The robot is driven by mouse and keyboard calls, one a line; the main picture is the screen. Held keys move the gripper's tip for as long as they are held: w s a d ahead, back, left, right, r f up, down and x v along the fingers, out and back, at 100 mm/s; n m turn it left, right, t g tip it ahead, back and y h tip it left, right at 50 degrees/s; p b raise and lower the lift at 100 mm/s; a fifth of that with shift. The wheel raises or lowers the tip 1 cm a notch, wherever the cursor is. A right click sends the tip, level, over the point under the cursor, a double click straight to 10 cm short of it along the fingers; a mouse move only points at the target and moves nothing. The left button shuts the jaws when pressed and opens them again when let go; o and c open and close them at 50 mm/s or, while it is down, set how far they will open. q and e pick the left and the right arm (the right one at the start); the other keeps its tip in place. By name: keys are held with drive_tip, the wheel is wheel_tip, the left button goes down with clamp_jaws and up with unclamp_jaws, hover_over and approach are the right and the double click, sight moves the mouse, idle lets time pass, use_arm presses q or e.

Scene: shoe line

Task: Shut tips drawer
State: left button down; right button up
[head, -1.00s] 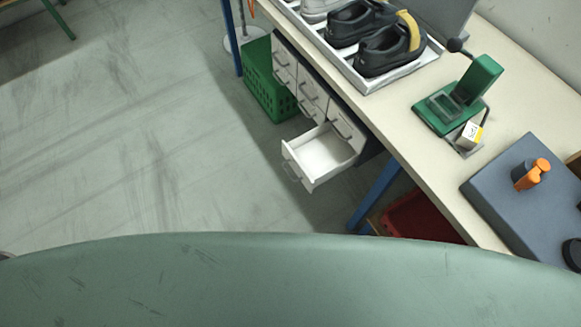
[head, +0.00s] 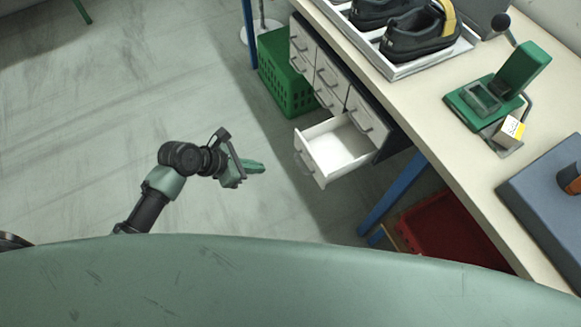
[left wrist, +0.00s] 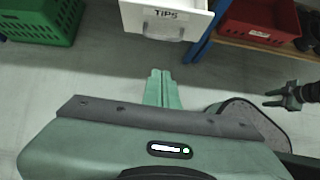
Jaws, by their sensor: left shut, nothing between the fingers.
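The tips drawer (head: 338,148) is pulled out from the bottom of the drawer unit under the bench, and it looks empty. Its front, labelled "TIPS", and its grey handle show at the top of the left wrist view (left wrist: 163,19). My left gripper (head: 262,167) is shut and empty, to the left of the drawer front and apart from it. Its closed green fingers also show in the left wrist view (left wrist: 162,88), pointing toward the drawer. In the left wrist view, a dark gripper (left wrist: 285,97), which looks like my right one, shows at the right edge; its fingers look spread.
The other drawers (head: 329,80) of the unit are shut. A green crate (head: 285,80) stands behind the unit, and a red bin (head: 445,225) is under the bench. A blue bench leg (head: 392,192) stands right of the drawer. The floor left of the drawer is clear.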

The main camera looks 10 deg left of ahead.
use_arm(q)
drive_tip(key=w+d+r+b+x, duration=0.1)
drive_tip(key=b+x, duration=0.1)
drive_tip(key=x, duration=1.1)
drive_tip(key=shift+d+r, duration=0.35)
